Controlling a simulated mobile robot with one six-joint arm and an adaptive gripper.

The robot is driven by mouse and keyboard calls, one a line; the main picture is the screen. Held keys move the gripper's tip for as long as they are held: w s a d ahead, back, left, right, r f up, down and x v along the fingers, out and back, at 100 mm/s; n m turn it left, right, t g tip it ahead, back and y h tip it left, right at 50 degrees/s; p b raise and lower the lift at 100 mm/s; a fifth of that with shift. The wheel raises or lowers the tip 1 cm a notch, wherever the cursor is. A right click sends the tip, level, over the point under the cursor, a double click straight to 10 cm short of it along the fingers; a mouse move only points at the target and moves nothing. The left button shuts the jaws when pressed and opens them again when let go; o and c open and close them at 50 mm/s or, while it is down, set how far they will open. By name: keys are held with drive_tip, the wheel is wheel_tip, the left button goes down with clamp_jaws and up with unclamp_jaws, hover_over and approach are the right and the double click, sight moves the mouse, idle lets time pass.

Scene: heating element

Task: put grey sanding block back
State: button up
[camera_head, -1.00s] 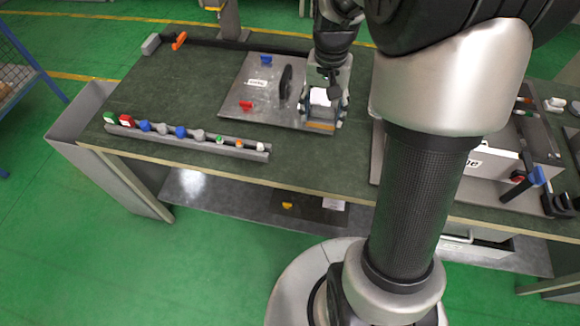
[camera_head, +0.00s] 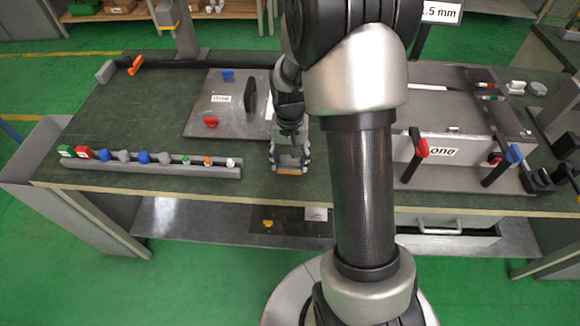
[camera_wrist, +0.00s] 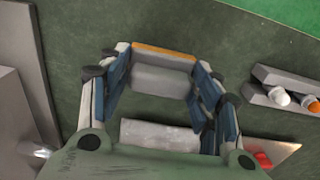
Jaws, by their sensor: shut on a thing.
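My gripper (camera_head: 290,160) points down over the green bench top, between the knob rail and the box marked "one". It is shut on the grey sanding block (camera_wrist: 160,82), which has an orange edge and lies across between the fingertips in the wrist view. In the head view the block is small and mostly hidden by the fingers, with the orange edge showing at the bottom. I cannot tell whether the block touches the bench. A paler grey surface (camera_wrist: 155,133) shows nearer the palm; I cannot tell what it is.
A metal plate (camera_head: 200,125) with blue and red pieces and a black handle lies behind my gripper. A rail (camera_head: 150,169) with several coloured knobs runs along the front left. The box (camera_head: 450,170) stands right, partly behind my arm. An orange-handled item (camera_head: 136,65) lies back left.

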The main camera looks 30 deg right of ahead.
sight(290, 166)
wheel_tip(290, 166, down, 3)
drive_tip(key=shift+f+b, duration=0.15)
drive_tip(key=shift+b, duration=0.25)
drive_tip(key=o, duration=0.6)
drive_tip(key=shift+f, duration=0.1)
drive_tip(key=shift+c, duration=0.2)
drive_tip(key=o, duration=0.5)
drive_tip(key=shift+c, duration=0.2)
